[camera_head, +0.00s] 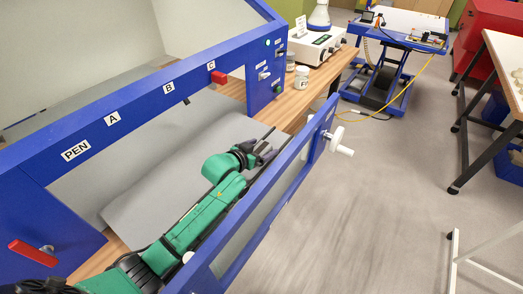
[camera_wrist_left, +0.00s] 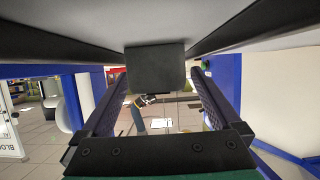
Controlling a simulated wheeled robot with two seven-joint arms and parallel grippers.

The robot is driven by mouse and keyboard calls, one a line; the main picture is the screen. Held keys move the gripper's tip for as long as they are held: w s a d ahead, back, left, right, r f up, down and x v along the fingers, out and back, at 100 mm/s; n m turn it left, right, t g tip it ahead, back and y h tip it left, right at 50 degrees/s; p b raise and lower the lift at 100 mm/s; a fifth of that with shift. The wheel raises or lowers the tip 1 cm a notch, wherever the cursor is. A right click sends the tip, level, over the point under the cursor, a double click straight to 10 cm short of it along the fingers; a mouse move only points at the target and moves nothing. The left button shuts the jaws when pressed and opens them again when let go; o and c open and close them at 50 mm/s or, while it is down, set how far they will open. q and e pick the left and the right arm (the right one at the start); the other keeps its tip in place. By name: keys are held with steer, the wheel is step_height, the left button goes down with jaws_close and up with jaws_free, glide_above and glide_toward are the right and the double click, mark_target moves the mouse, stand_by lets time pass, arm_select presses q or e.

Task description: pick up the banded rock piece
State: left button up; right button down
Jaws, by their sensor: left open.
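I cannot make out a banded rock piece in the head view. My left arm reaches through the opening of a blue-framed cabinet, and its gripper (camera_head: 262,152) is low over the grey surface near the bench's right part. In the left wrist view my left gripper (camera_wrist_left: 158,98) is open, its two dark fingers apart. A plain dark block (camera_wrist_left: 155,68) shows between them under a grey surface; I cannot tell whether it is the rock or whether the fingers touch it. My right gripper is not in view.
The blue cabinet frame (camera_head: 140,108) carries labels PEN, A, B and C. A blue-framed panel with a white handle (camera_head: 338,141) stands along my arm's right side. A white instrument with a flask (camera_head: 312,47) and small cups (camera_head: 301,78) stand on the wooden bench.

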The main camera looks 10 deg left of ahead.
arm_select(q)
steer(key=shift+s, duration=0.1)
steer(key=c, duration=1.4)
steer(key=shift+r, duration=0.1)
jaws_close()
